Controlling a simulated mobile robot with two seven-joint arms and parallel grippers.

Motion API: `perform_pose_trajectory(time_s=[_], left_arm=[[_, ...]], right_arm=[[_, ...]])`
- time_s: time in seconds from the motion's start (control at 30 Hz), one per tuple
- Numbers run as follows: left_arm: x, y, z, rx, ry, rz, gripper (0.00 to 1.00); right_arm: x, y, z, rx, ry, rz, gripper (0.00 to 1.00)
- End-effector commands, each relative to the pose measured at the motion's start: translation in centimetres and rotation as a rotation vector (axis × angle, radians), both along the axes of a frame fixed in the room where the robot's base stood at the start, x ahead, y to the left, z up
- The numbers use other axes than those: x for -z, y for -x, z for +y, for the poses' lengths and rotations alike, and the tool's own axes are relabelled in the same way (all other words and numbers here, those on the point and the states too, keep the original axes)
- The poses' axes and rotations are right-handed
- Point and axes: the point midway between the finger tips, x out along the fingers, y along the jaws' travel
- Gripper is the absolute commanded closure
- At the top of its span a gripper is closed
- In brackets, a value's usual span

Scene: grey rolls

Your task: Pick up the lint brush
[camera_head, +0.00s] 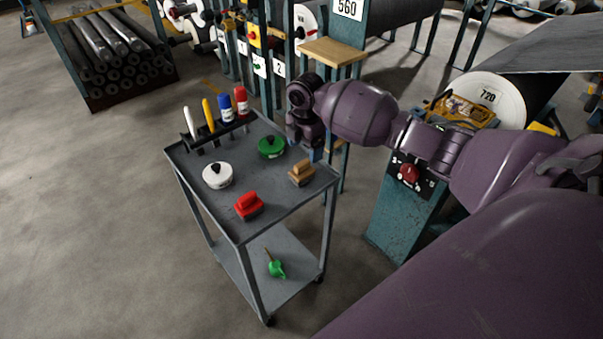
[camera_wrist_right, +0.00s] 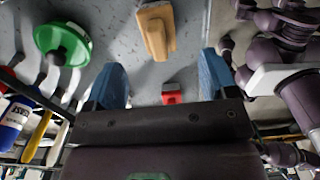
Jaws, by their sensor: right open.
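Two block-shaped brushes with raised grips lie on the top shelf of the grey cart (camera_head: 215,195). One is tan, wood-coloured (camera_head: 301,173), near the right edge; the other is red (camera_head: 249,206), near the front corner. I cannot tell for sure which is the lint brush. My right gripper (camera_head: 309,150) is above the cart's right back edge, close behind the tan brush. In the right wrist view its blue fingers (camera_wrist_right: 163,70) are open and empty. The tan brush (camera_wrist_right: 156,32) shows beyond the fingertips, and the red brush (camera_wrist_right: 172,93) appears between the fingers. My left gripper is not seen.
A green round item (camera_head: 271,147) and a white round item (camera_head: 217,176) share the top shelf. A green tool (camera_head: 276,268) lies on the lower shelf. A teal machine post (camera_head: 405,212) stands right of the cart.

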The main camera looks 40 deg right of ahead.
Motion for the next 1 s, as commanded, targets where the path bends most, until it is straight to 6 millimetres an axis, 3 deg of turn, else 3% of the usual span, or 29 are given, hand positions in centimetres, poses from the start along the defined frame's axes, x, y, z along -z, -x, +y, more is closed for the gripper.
perform_pose_trajectory(time_s=[0.2,0.47,0.73,1.0], left_arm=[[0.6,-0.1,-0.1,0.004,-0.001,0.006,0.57],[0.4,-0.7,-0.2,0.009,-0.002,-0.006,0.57],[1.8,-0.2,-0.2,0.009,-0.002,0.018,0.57],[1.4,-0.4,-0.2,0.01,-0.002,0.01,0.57]], right_arm=[[3.6,0.1,0.0,0.001,-0.001,0.005,0.21],[5.1,-0.1,0.1,0.002,-0.001,0.002,0.21],[8.8,-0.2,0.2,0.003,-0.001,0.005,0.21],[9.2,-0.3,0.2,0.002,0.0,-0.001,0.21]])
